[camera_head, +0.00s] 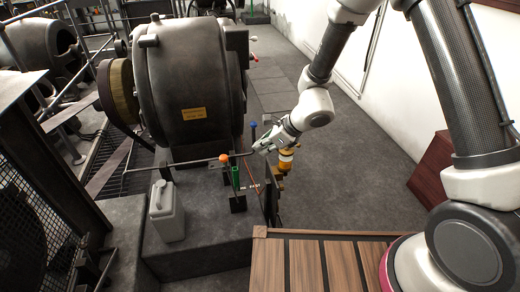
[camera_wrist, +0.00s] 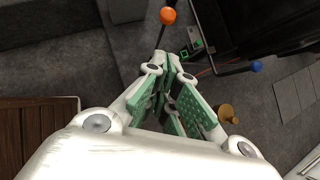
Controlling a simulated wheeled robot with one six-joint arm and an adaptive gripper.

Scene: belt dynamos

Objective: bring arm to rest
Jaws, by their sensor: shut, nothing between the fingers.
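My arm reaches in from the right in the head view, bent down toward the dynamo. My gripper (camera_head: 262,147) is shut and empty at its end, in front of the dynamo's base and beside the control levers. In the wrist view my gripper (camera_wrist: 167,68) shows its green finger pads close together with nothing held. An orange-knobbed lever (camera_head: 224,158) is just left of the fingertips; its knob (camera_wrist: 168,15) lies beyond them in the wrist view. A blue-knobbed lever (camera_head: 253,124) stands behind the fingertips. I cannot tell whether the gripper touches either lever.
The large dark dynamo (camera_head: 190,85) stands on a grey plinth at left. A grey jerrycan (camera_head: 166,212) is in front of it. A slatted wooden surface (camera_head: 305,265) lies below.

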